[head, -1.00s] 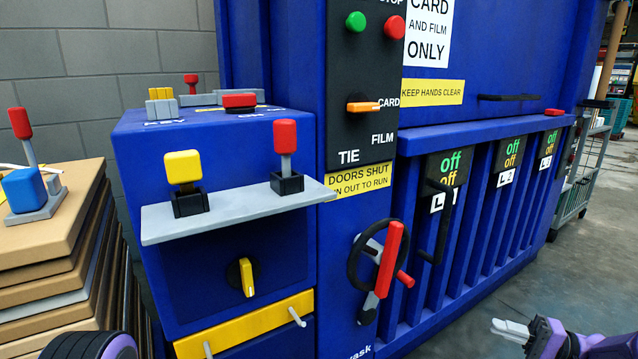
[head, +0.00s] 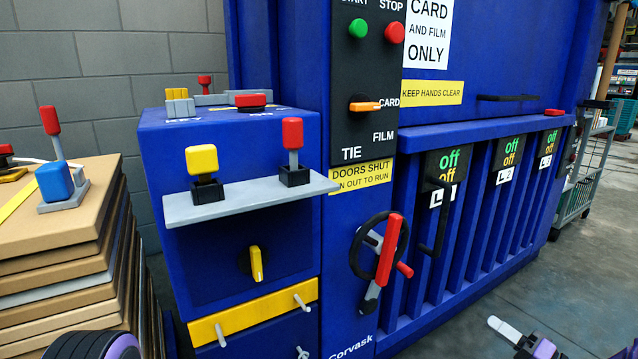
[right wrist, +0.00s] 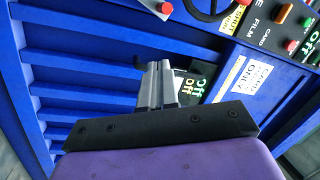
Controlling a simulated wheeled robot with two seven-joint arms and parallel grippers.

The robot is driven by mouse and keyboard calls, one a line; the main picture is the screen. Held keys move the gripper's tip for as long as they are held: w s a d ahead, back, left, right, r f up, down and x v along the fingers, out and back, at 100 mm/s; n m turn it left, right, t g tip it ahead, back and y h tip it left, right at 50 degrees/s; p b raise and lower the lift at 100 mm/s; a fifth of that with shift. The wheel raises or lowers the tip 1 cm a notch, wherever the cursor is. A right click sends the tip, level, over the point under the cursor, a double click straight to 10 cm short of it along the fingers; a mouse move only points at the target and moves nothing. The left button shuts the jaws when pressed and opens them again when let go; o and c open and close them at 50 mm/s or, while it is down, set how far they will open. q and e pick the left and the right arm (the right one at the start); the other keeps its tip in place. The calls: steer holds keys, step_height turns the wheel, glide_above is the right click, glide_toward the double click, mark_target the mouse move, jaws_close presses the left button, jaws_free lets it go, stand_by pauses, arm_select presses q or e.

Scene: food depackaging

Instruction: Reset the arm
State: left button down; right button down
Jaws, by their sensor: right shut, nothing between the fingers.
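My right gripper (head: 507,330) shows at the bottom right of the head view, over the grey floor and in front of the blue baler (head: 470,190). Its fingers are together with nothing between them. The right wrist view also shows the right gripper (right wrist: 158,68) with its grey fingers shut, facing the baler's ribbed blue front (right wrist: 75,70). A purple and black part of my left arm shows at the bottom left edge of the head view. My left gripper is not in view.
A side console has a yellow lever (head: 203,164), a red lever (head: 292,140) and a grey shelf (head: 245,201). A handwheel (head: 388,250) and black door handle (head: 438,220) stick out. Stacked cardboard (head: 50,240) stands left. A wire cart (head: 580,190) stands right. The right floor is clear.

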steer(key=s+a+f+m+g+h+p, duration=0.45)
steer(key=s+a+f+h+p, duration=0.35)
steer(key=s+h+p, duration=0.4)
steer(key=s+a+r+n+g+h+p, duration=0.1)
steer(key=s+a+r+g+p, duration=0.1)
steer(key=s, duration=0.6)
steer(key=s+a+r+n+g+h+p, duration=0.1)
steer(key=s+a+r+g+p, duration=0.1)
steer(key=s+p, duration=0.4)
steer(key=s+a+r+n+g+h+p, duration=0.1)
steer(key=s+r+g+p, duration=0.3)
steer(key=s, duration=0.6)
steer(key=shift+s+a+r, duration=0.15)
steer(key=shift+a+r, duration=0.5)
steer(key=shift+a, duration=0.15)
